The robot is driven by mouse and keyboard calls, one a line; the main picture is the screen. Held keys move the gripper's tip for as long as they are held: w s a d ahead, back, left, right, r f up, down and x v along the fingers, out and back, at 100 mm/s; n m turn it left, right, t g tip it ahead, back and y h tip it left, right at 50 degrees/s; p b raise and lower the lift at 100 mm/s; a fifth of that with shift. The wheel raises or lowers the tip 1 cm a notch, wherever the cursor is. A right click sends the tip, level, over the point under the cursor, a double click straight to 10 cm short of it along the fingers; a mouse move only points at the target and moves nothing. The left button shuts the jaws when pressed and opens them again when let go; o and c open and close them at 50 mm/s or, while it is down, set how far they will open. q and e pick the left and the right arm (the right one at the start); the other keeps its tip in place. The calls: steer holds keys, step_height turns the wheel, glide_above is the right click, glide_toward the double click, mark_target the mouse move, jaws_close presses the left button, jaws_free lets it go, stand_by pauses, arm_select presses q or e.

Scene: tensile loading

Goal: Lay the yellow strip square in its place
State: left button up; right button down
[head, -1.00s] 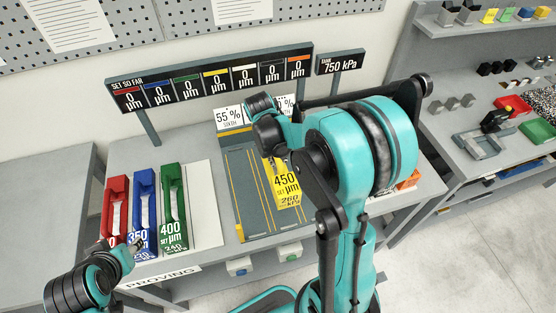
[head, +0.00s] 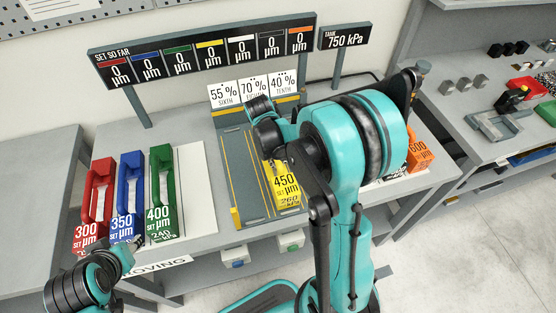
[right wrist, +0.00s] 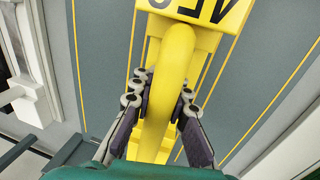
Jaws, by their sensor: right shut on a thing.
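The yellow strip (head: 286,186), marked 450 µm and 260 kPa, is over the right part of the grey bed (head: 236,160) with yellow lines. My right gripper (head: 273,165) reaches down to its far end. In the right wrist view, my right gripper's fingers (right wrist: 160,98) are closed around the yellow strip's handle (right wrist: 172,68). I cannot tell whether the strip touches the bed or lies exactly square to the lines. My left gripper (head: 138,244) is at the front edge near the blue and green strips, apart from the yellow strip; its jaws are too small to read.
Red (head: 92,205), blue (head: 127,200) and green (head: 162,195) strips stand left of the bed. An orange strip (head: 419,153) is at the right, partly behind my right arm. Percentage cards (head: 253,91) stand behind the bed, below a display board (head: 205,57).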

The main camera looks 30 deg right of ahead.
steer(key=shift+f, duration=0.4)
steer(key=c, duration=1.4)
jaws_free()
steer(key=shift+r, duration=0.1)
step_height(320, 180, up, 12)
steer(key=a, duration=0.2)
steer(key=shift+w+a, duration=0.15)
steer(key=shift+w, duration=0.1)
steer(key=shift+f, duration=0.2)
